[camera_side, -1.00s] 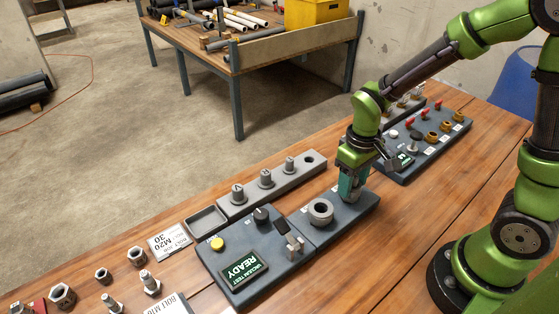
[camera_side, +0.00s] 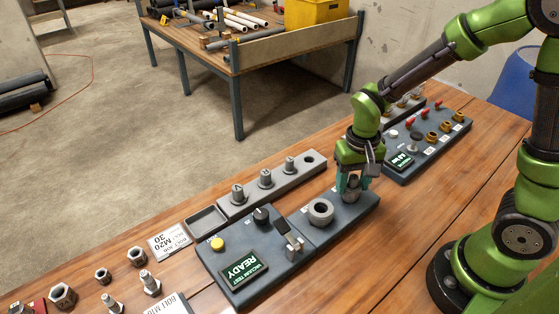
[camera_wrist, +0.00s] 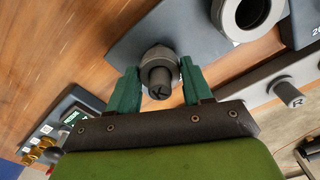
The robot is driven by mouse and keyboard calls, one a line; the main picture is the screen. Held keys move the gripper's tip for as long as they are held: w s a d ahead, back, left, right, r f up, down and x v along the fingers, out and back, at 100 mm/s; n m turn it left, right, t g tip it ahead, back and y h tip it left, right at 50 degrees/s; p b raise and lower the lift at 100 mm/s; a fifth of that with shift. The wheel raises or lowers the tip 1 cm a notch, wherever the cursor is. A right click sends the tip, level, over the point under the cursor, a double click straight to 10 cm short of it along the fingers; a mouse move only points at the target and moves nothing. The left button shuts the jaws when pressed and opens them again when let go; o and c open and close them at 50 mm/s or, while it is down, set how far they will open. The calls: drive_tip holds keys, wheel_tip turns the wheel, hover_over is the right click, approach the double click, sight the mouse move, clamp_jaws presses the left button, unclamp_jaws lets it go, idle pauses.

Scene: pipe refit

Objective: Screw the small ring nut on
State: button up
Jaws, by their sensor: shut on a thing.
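The small ring nut (camera_wrist: 153,51) is a grey collar around a narrower grey post marked K (camera_wrist: 159,77) in the wrist view. My gripper (camera_wrist: 156,84) is shut on the ring nut, with one teal finger on each side. In the side view my gripper (camera_side: 352,184) is low over the right end of a dark block (camera_side: 336,229), and the grey nut (camera_side: 352,188) shows between the fingers. Its lower edge and thread are hidden, so I cannot tell how far it is screwed on.
A large grey ring (camera_side: 320,211) stands left of my gripper on the same block. A grey rail (camera_side: 275,187) holds several lettered posts behind. A panel reading READY (camera_side: 243,268) is at front left. A panel with red switches and brass fittings (camera_side: 425,140) is at right.

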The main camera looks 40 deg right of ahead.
idle(0.3)
drive_tip(key=m, duration=0.4)
drive_tip(key=shift+m, duration=1.1)
drive_tip(key=m, duration=0.3)
drive_tip(key=shift+m, duration=1.5)
drive_tip(key=shift+m, duration=1)
drive_tip(key=m, duration=0.4)
